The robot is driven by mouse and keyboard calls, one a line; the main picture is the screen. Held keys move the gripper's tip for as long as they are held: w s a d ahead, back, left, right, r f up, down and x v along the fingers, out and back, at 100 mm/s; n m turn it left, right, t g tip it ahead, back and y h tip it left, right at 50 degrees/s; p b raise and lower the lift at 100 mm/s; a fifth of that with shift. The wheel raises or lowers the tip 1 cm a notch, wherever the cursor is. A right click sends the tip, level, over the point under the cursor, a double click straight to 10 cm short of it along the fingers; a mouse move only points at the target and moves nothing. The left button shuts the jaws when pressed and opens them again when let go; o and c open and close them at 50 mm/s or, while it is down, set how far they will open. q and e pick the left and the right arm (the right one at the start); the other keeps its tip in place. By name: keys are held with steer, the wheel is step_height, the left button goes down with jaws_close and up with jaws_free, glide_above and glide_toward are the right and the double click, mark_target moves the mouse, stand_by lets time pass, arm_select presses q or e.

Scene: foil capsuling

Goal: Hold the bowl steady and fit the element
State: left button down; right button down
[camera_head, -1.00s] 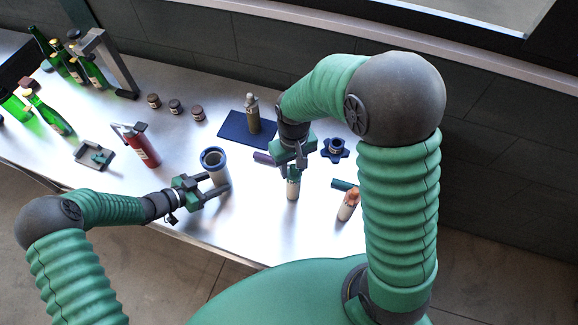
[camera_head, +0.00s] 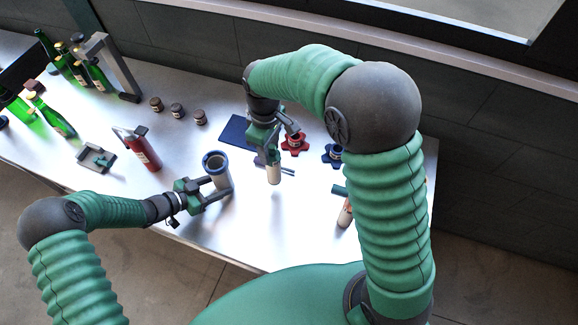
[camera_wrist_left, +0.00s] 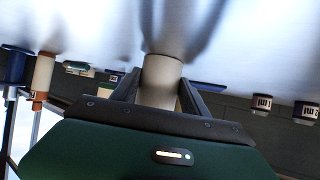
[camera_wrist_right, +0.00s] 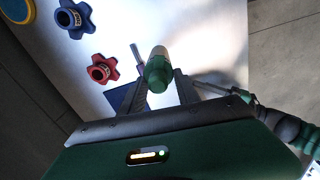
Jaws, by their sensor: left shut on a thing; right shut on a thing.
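The bowl is a pale upright cup with a blue rim (camera_head: 222,182), standing on the table left of centre. My left gripper (camera_head: 204,193) is shut around its side; the left wrist view shows the pale wall (camera_wrist_left: 160,78) between both fingers. My right gripper (camera_head: 268,150) is shut on the element, a pale cylinder (camera_head: 273,175) with a green end. The element hangs upright to the right of the bowl, apart from it, and seems clear of the table. In the right wrist view the element's green end (camera_wrist_right: 158,70) sits between the fingers.
A red star-shaped knob (camera_head: 294,143) and a blue one (camera_head: 332,153) lie right of my right gripper. A blue mat (camera_head: 235,130) lies behind it. Green bottles (camera_head: 55,120) are further left.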

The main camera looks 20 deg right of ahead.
steer(key=w+a+r+n, duration=0.2)
steer(key=a+r+n, duration=0.6)
steer(key=n, duration=0.3)
steer(key=w+a+r+n, duration=0.3)
steer(key=a+r+n, duration=0.4)
steer(key=r+n, duration=0.4)
steer(key=shift+a+n, duration=0.35)
steer(key=shift+n, duration=0.45)
steer(key=shift+w, duration=0.15)
steer(key=shift+f, duration=2.9)
steer(key=shift+d, duration=0.25)
step_height(320, 180, down, 11)
stand_by(1.2)
